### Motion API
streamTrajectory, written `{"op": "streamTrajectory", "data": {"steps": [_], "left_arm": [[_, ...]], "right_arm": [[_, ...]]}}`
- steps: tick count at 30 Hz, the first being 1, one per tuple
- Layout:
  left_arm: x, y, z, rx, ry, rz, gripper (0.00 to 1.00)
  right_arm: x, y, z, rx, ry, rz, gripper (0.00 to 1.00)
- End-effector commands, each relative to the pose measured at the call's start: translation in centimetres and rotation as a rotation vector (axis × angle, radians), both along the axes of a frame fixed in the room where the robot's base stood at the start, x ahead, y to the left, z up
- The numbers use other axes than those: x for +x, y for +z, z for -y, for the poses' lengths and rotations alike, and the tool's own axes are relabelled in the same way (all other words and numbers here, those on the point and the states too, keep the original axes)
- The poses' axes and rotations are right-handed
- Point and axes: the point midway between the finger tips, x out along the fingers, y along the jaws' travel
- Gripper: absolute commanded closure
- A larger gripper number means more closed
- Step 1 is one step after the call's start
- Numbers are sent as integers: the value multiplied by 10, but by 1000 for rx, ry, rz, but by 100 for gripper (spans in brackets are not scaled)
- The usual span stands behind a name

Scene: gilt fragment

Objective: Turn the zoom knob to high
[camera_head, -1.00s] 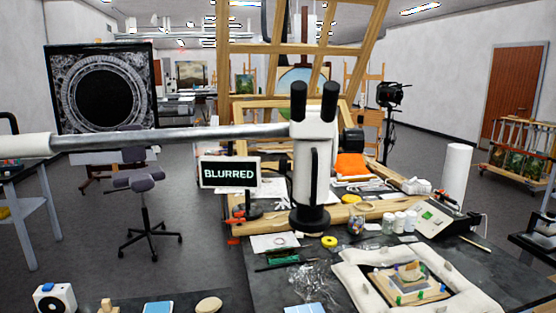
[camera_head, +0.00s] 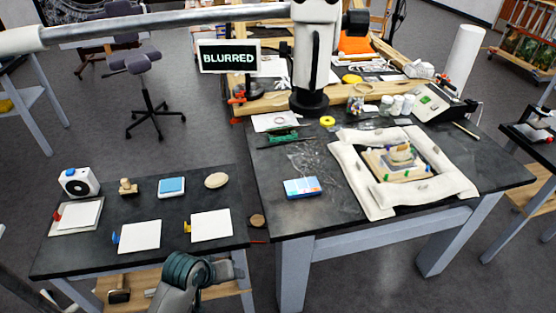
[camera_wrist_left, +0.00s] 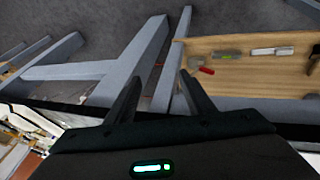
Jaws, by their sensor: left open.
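The white stereo microscope (camera_head: 310,55) hangs on a grey boom over the back of the right table, its top cut off by the upper frame edge. A dark knob (camera_head: 356,22) sticks out on its right side; I cannot read its setting. A sign reading "BLURRED" (camera_head: 228,57) stands at its left. My left gripper (camera_wrist_left: 163,85) is open and empty in the left wrist view, above table legs and a wooden shelf, away from the microscope. A grey link of my arm shows at the bottom of the head view. My right gripper is not in view.
A padded white frame (camera_head: 350,175) surrounds a gilt fragment (camera_head: 402,155) on the right table. A blue box (camera_head: 302,187) lies left of it. The low left table (camera_head: 80,262) holds white pads and small items. Jars (camera_head: 397,104) stand right of the microscope base.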

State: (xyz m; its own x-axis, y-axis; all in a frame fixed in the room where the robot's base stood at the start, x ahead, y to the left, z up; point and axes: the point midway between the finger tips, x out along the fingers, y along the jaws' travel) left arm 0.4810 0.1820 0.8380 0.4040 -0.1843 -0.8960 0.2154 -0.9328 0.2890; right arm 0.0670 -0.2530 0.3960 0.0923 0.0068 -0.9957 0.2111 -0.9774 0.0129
Motion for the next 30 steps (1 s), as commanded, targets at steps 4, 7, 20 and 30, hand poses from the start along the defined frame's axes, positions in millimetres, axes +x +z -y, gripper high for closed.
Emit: {"op": "streamTrajectory", "data": {"steps": [4,7,20,30], "left_arm": [[12,62,6,-42,31,31,51],[23,89,10,-75,60,38,51],[96,183,25,-234,214,51,51],[179,319,39,-441,421,28,51]], "right_arm": [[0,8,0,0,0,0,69],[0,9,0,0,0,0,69],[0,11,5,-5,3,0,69],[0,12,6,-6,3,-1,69]]}}
